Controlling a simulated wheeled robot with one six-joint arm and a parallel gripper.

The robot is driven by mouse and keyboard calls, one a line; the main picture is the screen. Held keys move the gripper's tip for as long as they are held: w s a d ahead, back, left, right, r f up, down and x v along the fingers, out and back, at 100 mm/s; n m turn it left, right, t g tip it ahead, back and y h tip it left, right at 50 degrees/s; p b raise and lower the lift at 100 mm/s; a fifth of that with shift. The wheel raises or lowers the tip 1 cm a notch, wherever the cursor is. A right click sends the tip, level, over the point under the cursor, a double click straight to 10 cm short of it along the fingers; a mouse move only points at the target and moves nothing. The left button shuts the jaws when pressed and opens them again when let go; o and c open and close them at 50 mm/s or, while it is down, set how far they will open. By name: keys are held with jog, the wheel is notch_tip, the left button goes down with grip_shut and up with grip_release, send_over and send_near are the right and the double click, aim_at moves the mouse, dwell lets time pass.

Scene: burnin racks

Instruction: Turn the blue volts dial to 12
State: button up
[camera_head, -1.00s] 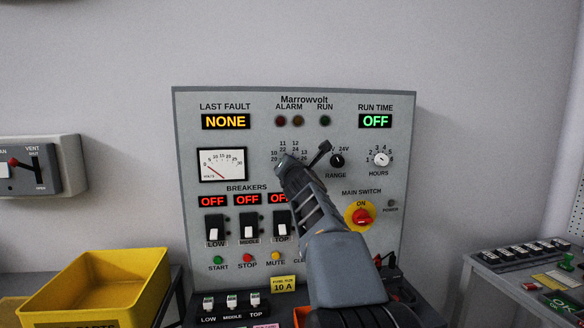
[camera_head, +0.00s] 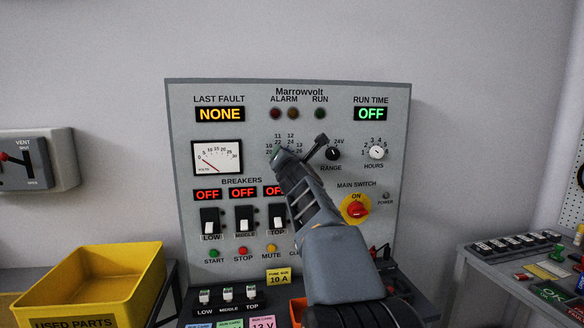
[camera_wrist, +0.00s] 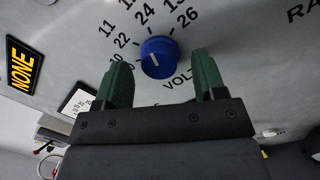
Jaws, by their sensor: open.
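The blue volts dial (camera_wrist: 158,58) shows in the wrist view on the grey panel (camera_wrist: 255,70), with numbers such as 11, 22, 24 and 26 around it. It has a white pointer line; which number the line points at is hard to tell. My gripper (camera_wrist: 160,72) is open, with one green finger on each side of the dial, and gaps show between fingers and dial. Whether the fingertips touch the panel I cannot tell. In the head view my gripper (camera_head: 299,149) covers the dial, and only some of its numbers show.
The range knob (camera_head: 333,153) is close to the right finger. The hours knob (camera_head: 376,152) and red main switch (camera_head: 357,209) are farther right. Breaker switches (camera_head: 244,219) sit lower left. A yellow bin (camera_head: 140,290) stands at left.

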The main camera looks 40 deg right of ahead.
jog(key=v, duration=1.3)
jog(key=shift+s, duration=0.1)
jog(key=a+f+n+g+y+p, duration=0.15)
jog(key=a+f+n+y, duration=0.45)
jog(key=n, duration=0.9)
jog(key=a+f+n+g+y+p, duration=0.15)
jog(key=a+f+n+y, duration=0.4)
jog(key=n, duration=0.85)
jog(key=s+a+f+n+g+h+p, duration=0.3)
jog(key=s+a+f+n+g+p, duration=0.3)
jog(key=n, duration=1.3)
jog(key=s+a+f+g, duration=0.3)
jog(key=s+f+g, duration=0.1)
jog(key=s+f, duration=0.2)
jog(key=shift+s+a+f+g, duration=0.2)
jog(key=shift+s+f+g, duration=0.15)
jog(key=shift+f, duration=0.15)
